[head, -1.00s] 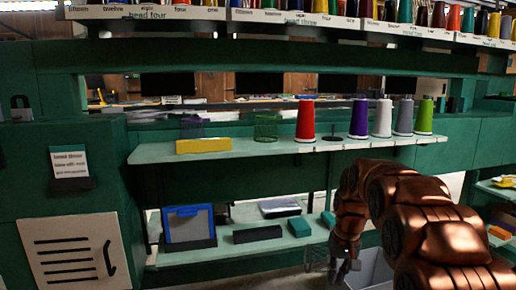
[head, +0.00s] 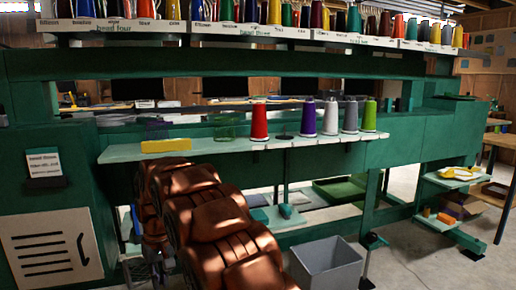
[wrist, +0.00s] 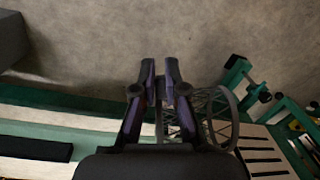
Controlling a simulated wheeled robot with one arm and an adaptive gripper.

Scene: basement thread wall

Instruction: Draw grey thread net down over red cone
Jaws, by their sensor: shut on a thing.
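The red cone (head: 259,122) stands upright on the pale shelf in the head view, with no net over it. My gripper (wrist: 160,68) is shut on the grey thread net (wrist: 190,112), an open mesh with a dark round rim, seen beside the fingers in the wrist view. In the head view my gripper (head: 157,265) hangs low at the left, well below the shelf and left of the red cone. The net (head: 135,270) is small and hard to make out there.
Right of the red cone stand purple (head: 308,118), white (head: 331,116), grey (head: 350,115) and green (head: 369,115) cones. A grey bin (head: 327,265) stands on the floor.

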